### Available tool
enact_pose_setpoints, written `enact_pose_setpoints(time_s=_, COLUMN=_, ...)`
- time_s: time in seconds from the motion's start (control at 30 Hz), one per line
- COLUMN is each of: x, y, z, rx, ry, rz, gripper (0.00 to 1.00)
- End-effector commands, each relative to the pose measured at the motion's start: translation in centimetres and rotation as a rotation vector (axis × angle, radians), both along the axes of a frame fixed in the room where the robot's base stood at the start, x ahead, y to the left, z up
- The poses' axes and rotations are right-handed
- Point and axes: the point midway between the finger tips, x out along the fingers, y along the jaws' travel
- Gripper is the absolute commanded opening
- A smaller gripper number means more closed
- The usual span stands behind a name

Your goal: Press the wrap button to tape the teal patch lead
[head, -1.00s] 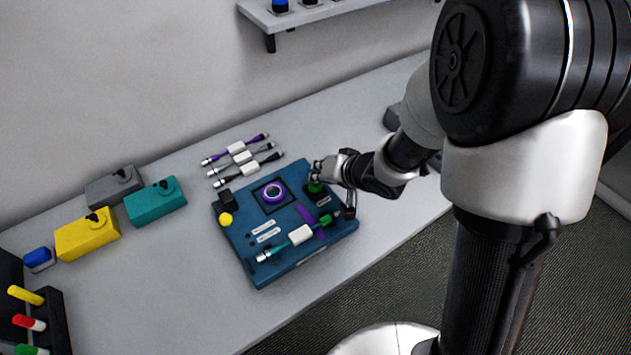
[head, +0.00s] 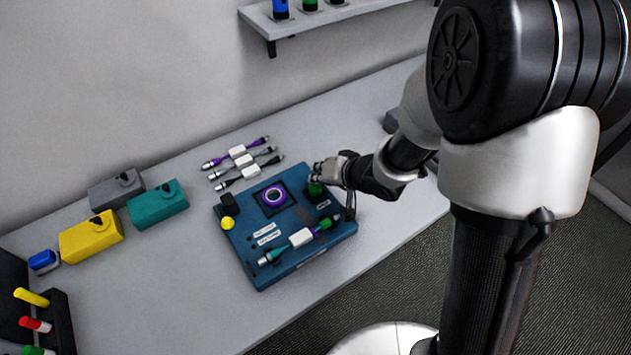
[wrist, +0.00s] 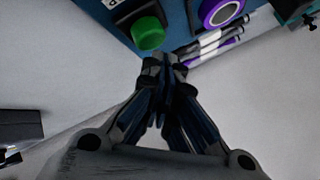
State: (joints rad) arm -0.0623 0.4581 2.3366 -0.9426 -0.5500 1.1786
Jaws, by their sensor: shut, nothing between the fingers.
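The teal patch lead (head: 274,255) lies across the front of the blue wrap station (head: 277,278). It has a white label (head: 301,237), and a purple band (head: 316,232) shows on it near the green end (head: 325,223). The green wrap button (head: 315,188) stands at the station's right side; it also shows in the wrist view (wrist: 148,33). My gripper (head: 318,172) is shut and empty, right by the button. In the wrist view its closed fingertips (wrist: 163,62) are just beside and below the button. I cannot tell whether they touch it.
A purple tape roll (head: 274,196) and a yellow knob (head: 228,223) sit on the station. Several other leads (head: 242,162) lie behind it. Grey, teal (head: 157,204) and yellow (head: 91,237) boxes stand left. The table's front left (head: 170,300) is clear.

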Motion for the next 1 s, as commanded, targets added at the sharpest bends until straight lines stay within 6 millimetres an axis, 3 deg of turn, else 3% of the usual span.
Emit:
enact_pose_setpoints(time_s=0.47, x=0.0, y=0.0, z=0.7, rx=0.001, ry=0.000, rz=-0.001, gripper=0.00)
enact_pose_setpoints(time_s=1.0, x=0.0, y=0.0, z=5.4, rx=0.001, ry=-0.001, rz=0.000, gripper=0.00)
